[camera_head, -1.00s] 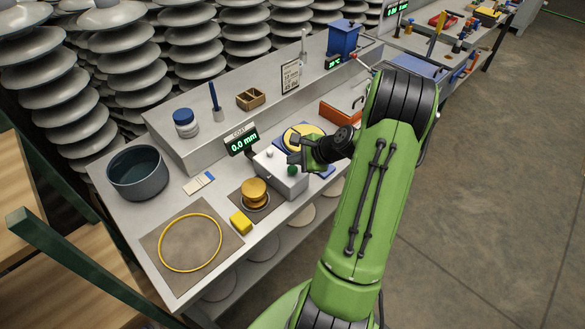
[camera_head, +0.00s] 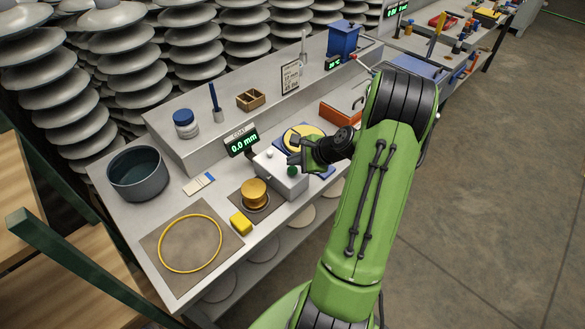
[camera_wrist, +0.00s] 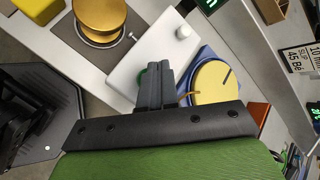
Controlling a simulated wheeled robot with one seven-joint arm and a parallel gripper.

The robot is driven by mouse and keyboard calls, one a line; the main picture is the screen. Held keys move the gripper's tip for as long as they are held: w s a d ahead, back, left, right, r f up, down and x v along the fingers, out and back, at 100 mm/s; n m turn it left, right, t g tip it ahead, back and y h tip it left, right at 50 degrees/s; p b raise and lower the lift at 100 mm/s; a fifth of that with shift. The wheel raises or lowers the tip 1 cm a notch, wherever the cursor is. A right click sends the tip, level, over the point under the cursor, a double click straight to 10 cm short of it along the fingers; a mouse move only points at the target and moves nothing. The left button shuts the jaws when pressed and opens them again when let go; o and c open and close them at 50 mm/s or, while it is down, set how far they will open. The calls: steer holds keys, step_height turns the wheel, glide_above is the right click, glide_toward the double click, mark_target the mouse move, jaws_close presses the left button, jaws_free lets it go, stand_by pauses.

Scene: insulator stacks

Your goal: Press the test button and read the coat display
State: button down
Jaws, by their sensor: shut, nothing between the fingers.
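The coat display (camera_head: 242,141) stands at the back of the bench in the head view and reads 0.0 mm in green digits. In front of it is a white box (camera_head: 272,178) with a green button (camera_head: 291,171) and a small white knob (camera_head: 269,153) on top. My gripper (camera_head: 294,151) is shut and empty, close above the box near the green button. In the wrist view my shut fingers (camera_wrist: 155,75) partly cover the green button (camera_wrist: 141,80). I cannot tell whether they touch it. The white knob also shows in the wrist view (camera_wrist: 183,32).
A gold spool (camera_head: 254,193) on a dark plate and a yellow block (camera_head: 241,222) lie left of the box. A blue tray with a yellow disc (camera_head: 301,134) is behind my gripper. A dark bowl (camera_head: 137,172) and a yellow ring (camera_head: 162,257) are further left.

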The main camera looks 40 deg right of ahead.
mark_target(295, 171)
steer(key=shift+f, duration=0.1)
stand_by(0.5)
steer(key=shift+f, duration=0.35)
steer(key=shift+f+b, duration=0.65)
steer(key=shift+f, duration=0.1)
stand_by(0.6)
steer(key=shift+r+p, duration=1.05)
steer(key=shift+r, duration=0.15)
steer(key=shift+r, duration=0.1)
step_height(295, 171, up, 5)
steer(key=p, duration=0.4)
steer(key=shift+p, duration=0.35)
